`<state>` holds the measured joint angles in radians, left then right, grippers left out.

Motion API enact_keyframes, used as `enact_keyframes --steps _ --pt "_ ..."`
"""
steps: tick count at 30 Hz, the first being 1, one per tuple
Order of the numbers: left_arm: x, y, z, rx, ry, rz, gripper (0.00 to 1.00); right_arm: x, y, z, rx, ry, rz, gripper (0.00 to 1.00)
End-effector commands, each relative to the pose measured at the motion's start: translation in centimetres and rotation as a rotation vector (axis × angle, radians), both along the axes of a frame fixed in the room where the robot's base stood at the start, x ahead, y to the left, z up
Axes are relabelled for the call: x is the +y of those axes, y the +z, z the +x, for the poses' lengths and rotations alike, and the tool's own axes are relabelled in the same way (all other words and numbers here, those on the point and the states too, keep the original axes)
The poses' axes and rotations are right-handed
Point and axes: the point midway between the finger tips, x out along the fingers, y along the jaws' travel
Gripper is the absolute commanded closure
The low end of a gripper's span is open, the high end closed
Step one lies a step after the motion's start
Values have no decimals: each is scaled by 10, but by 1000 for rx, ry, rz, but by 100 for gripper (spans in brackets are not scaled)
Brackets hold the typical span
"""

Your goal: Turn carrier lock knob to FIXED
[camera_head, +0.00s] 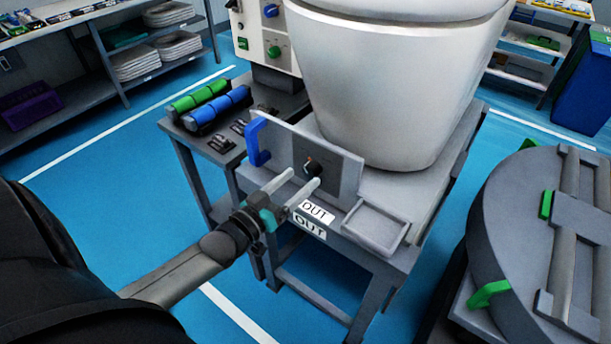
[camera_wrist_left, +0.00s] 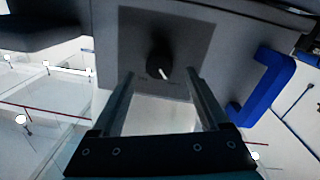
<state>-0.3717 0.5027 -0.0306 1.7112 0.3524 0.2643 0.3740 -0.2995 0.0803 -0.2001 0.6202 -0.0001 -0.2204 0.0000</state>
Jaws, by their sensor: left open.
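The carrier lock knob (camera_head: 311,168) is a small dark round knob on a grey upright plate (camera_head: 343,174) at the front of the test table. In the left wrist view the knob (camera_wrist_left: 158,60) has a white pointer mark toward the picture's lower right; marks beside it are too small to read. My left gripper (camera_head: 305,178) is open, its two pale fingers pointing at the plate. In the left wrist view the gripper's fingertips (camera_wrist_left: 160,75) lie either side of the knob, with gaps visible; I cannot tell how deep they reach. My right gripper is not in view.
A blue handle (camera_head: 257,142) stands at the plate's left edge. "OUT" labels (camera_head: 310,226) and a shallow grey tray (camera_head: 376,227) are at the table front. A white toilet bowl (camera_head: 390,90) stands behind. A round grey fixture (camera_head: 520,240) is at right.

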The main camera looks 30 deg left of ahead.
Motion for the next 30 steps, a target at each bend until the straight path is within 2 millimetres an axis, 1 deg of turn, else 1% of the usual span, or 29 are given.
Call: enact_keyframes --steps 1,3,9,19,20,30 --pt "-1 0 8 -2 1 0 22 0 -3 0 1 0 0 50" --pt "-2 -1 16 -2 1 -1 22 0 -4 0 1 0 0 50" --pt "-4 -1 29 0 1 -1 22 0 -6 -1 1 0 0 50" --pt "-4 0 31 1 1 -1 22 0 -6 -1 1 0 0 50" --pt "-4 0 31 1 1 -1 23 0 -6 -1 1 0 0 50" --pt "-4 0 31 1 0 -1 62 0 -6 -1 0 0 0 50"
